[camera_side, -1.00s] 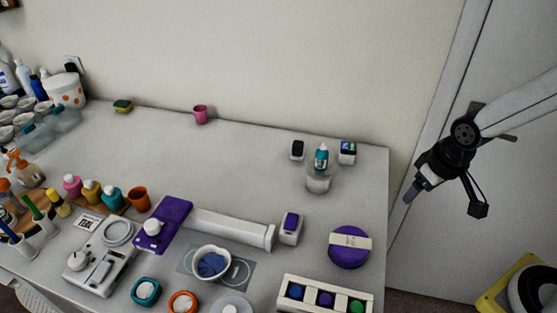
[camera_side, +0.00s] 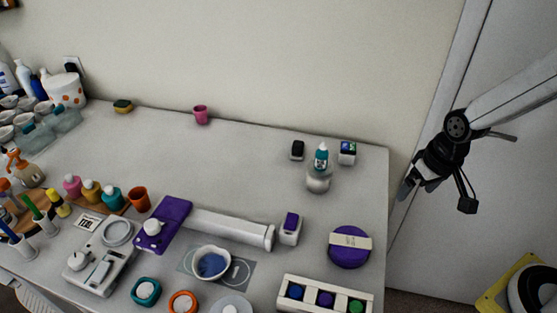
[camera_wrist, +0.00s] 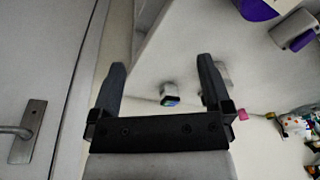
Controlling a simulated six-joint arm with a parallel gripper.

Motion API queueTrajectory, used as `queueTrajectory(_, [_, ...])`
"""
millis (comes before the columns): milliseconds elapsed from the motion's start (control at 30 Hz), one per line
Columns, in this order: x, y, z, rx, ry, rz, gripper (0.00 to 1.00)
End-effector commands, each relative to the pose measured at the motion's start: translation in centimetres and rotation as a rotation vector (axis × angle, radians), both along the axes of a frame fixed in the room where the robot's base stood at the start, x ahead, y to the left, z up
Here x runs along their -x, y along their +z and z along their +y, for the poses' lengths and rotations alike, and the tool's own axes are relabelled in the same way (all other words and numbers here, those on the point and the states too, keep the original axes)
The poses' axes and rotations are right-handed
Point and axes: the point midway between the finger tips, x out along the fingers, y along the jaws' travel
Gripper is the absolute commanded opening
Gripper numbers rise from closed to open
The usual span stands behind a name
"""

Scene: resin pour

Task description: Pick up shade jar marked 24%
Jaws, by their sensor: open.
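No 24% mark can be read in either view, so I cannot tell which container is the shade jar. Candidates are the small blue (camera_side: 295,291), purple (camera_side: 325,298) and green (camera_side: 356,306) pots in a white holder (camera_side: 338,290) at the front right. My gripper (camera_side: 405,188) is in the air off the table's right edge, well away from them. In the wrist view my gripper (camera_wrist: 161,75) is open and empty, with its two dark fingers apart. A small white box with a blue-green top (camera_wrist: 170,94) shows beyond the fingers.
A door (camera_wrist: 35,90) is beside the arm.

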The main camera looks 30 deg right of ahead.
Motion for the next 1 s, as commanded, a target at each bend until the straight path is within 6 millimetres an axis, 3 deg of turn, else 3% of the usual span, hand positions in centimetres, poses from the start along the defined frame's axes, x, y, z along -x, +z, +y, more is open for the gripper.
queueTrajectory(367, [-4.2,-3.0,-0.4,-0.316,-0.596,0.240,1.00])
queueTrajectory(633, [-9.1,-5.0,-1.0,-0.625,-1.029,0.402,1.00])
queueTrajectory(1000, [-16.9,-7.3,-4.9,-1.122,-1.504,0.562,1.00])
